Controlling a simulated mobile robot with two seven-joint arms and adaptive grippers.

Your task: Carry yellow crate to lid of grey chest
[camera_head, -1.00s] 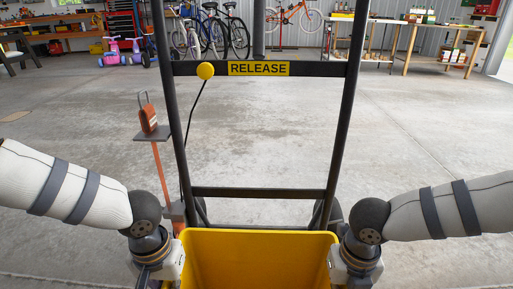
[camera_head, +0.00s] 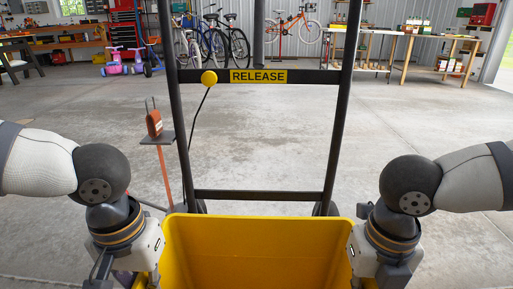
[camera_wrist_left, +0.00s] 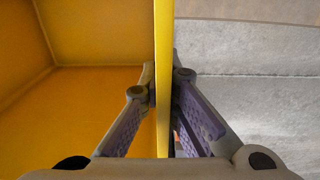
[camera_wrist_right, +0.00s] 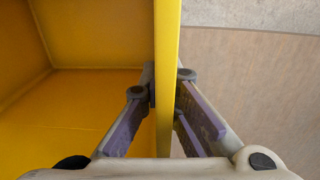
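The yellow crate (camera_head: 258,235) is at the bottom middle of the head view, close in front of me, open at the top and empty as far as I see. My left gripper (camera_wrist_left: 163,88) is shut on its left wall, one finger inside and one outside. My right gripper (camera_wrist_right: 167,88) is shut on the opposite wall in the same way. In the head view the fingertips of both grippers are hidden below the wrists, at the crate's two sides. I cannot make out the grey chest in any view.
A dark hand-truck frame with a yellow RELEASE label (camera_head: 258,76) and yellow knob (camera_head: 209,78) stands just beyond the crate. A small post (camera_head: 163,170) holds a reddish padlock-like object (camera_head: 154,123). Open concrete floor (camera_head: 265,130) lies beyond; bicycles (camera_head: 215,42) and workbenches (camera_head: 450,55) stand at the back.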

